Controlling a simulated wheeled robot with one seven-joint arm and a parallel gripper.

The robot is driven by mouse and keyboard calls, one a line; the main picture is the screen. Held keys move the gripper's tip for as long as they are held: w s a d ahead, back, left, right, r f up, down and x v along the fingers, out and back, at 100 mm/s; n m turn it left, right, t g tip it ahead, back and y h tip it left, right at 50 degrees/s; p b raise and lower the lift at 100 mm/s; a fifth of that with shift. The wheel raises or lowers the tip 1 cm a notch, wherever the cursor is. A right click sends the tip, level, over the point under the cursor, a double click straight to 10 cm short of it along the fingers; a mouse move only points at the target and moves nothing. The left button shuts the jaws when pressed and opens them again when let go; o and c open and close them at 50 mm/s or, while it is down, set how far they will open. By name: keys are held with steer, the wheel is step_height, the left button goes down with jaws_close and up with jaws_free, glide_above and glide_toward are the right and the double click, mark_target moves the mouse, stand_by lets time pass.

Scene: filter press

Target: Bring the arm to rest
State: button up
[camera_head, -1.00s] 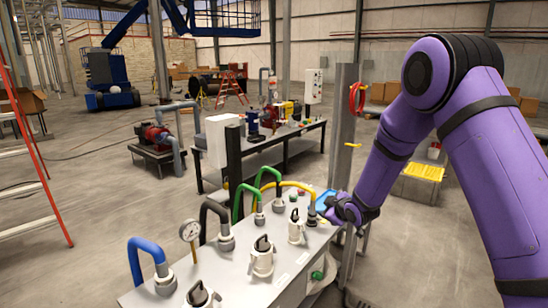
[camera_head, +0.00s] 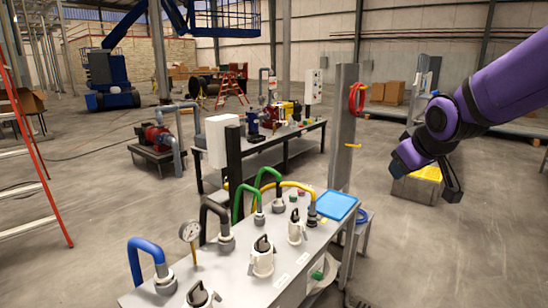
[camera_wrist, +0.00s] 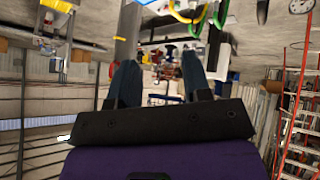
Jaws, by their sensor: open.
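My purple arm (camera_head: 512,82) reaches in from the right edge of the head view. My gripper (camera_head: 424,180) hangs in the air to the right of the grey bench (camera_head: 225,262), clear of it. Its two dark fingers are spread apart with nothing between them. In the wrist view my gripper (camera_wrist: 160,80) also shows two separate fingers, and the room appears upside down behind them.
The bench carries hoses, valves, a gauge (camera_head: 190,232) and a blue tray (camera_head: 337,205). A grey post (camera_head: 345,120) with a red coil stands behind it. A yellow-topped box (camera_head: 418,186) stands on the floor behind my gripper. A red ladder (camera_head: 30,150) is at left.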

steer(key=s+r+m+g, duration=0.1)
steer(key=s+m, duration=0.1)
steer(key=s, duration=1)
steer(key=s+d+r+m+g, duration=0.1)
steer(key=s+m+g, duration=0.1)
steer(key=s, duration=1.1)
steer(key=shift+d+r+m, duration=0.3)
steer(key=shift+r, duration=0.1)
